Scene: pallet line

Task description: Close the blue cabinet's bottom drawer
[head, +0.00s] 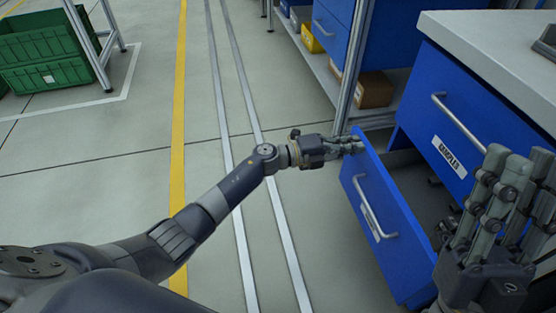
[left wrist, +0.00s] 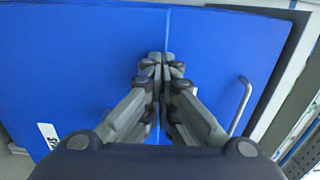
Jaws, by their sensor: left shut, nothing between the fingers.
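The blue cabinet's bottom drawer (head: 368,185) stands open in the head view, its front pulled out from under the closed upper drawer (head: 440,115), which has a SAMPLES label. A metal handle (head: 375,215) is on the bottom drawer's front. My left gripper (head: 352,146) is at the far upper corner of that front; whether it touches cannot be told. In the left wrist view its fingers (left wrist: 160,62) are together and empty before blue panels (left wrist: 215,60), with a handle at the right. My right gripper (head: 510,165) is at the right edge, partly cut off, hiding part of the drawer.
A grey worktop (head: 490,45) tops the cabinet. A shelf rack with a metal post (head: 352,65), a yellow bin (head: 311,38) and a brown box (head: 372,90) stands behind. Green crates (head: 50,55) are far left. The floor (head: 300,225) left of the drawer is clear.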

